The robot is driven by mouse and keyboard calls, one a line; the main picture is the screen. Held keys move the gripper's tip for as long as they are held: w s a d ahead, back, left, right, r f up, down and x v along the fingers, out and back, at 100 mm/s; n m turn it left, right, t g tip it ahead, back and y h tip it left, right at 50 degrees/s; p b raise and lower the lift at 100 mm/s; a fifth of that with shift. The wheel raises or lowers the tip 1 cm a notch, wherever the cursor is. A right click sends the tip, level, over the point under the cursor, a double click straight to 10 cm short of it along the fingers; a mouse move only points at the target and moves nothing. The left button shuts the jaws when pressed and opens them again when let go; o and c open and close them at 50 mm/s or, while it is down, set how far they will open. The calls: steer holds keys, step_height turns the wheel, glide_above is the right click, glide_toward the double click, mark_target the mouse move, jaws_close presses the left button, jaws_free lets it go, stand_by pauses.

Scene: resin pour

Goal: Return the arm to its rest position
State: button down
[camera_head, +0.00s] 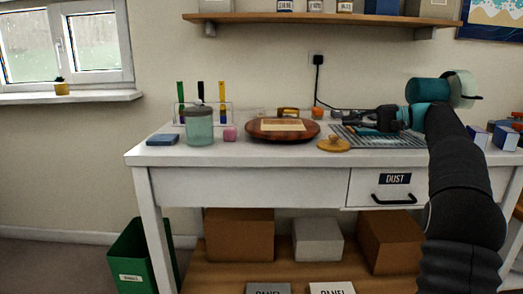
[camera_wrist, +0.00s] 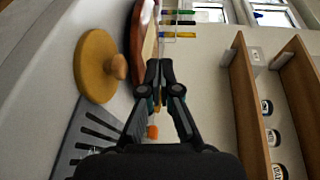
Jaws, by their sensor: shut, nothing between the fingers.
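A round wooden lid with a knob (camera_head: 334,144) lies on the table in front of the gripper. The lid also shows in the wrist view (camera_wrist: 95,64), apart from the fingers.
A round brown wooden tray (camera_head: 258,133) with a pale sheet stands left of the gripper. A wall shelf (camera_head: 330,19) runs above. Boxes (camera_head: 505,136) sit at the right end.

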steer(key=shift+s+a, duration=0.2)
steer(key=shift+s, duration=0.35)
steer(key=shift+s+a+h, duration=0.1)
steer(key=shift+a+h, duration=0.2)
steer(key=shift+a, duration=0.45)
steer(key=shift+s+a, duration=0.2)
steer(key=shift+a, duration=0.05)
steer(key=s+a+f+h, duration=0.3)
steer(key=s+a+h, duration=0.15)
steer(key=s, duration=0.35)
steer(key=s+a+f+h, duration=0.35)
steer(key=s+a, duration=0.25)
steer(key=s, duration=0.3)
steer(key=s+d+f+n+h, duration=0.1)
steer(key=s+f+n+h, duration=0.1)
steer(key=s+f, duration=0.7)
steer(key=s+d+f+n+h, duration=0.2)
steer(key=s+f+h, duration=0.2)
steer(key=s+f, duration=0.5)
steer(key=s, duration=0.7)
steer(key=shift+d+f+h, duration=0.15)
steer(key=shift+d+h, duration=0.1)
steer(key=shift+h, duration=0.15)
